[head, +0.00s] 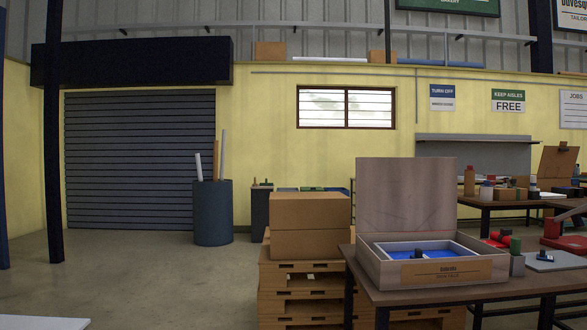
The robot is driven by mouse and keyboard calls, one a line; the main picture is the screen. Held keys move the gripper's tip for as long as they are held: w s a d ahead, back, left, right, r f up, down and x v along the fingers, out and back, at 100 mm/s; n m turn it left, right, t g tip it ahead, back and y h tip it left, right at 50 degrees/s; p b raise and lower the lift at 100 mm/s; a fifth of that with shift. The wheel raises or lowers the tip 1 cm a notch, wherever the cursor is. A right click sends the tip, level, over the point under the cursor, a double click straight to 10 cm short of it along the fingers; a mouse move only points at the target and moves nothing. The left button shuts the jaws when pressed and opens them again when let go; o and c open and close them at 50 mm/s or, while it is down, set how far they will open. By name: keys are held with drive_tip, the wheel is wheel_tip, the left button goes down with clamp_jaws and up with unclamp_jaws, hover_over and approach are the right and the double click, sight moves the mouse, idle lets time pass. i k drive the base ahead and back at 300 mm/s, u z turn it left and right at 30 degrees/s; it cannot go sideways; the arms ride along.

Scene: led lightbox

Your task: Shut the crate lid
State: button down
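The crate (380,268) is a shallow grey-brown wooden box on the right-hand table, with a tan label on its front. Its lid (405,195) stands open, close to upright along the back edge. Inside lie a white frame (375,247) and a blue panel (440,250). A small dark object (418,254) sits on the blue panel. My gripper is not in view.
The dark-topped table (465,292) also bears red, green and grey items (505,243) right of the crate, and a grey board (553,261). Cardboard boxes (310,228) on stacked pallets (300,310) stand left of it.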

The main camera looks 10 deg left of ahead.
sight(394, 194)
drive_tip(key=u, duration=1.45)
drive_tip(key=i, duration=1.8)
drive_tip(key=z, duration=0.9)
drive_tip(key=i, duration=1.2)
drive_tip(key=z, duration=1)
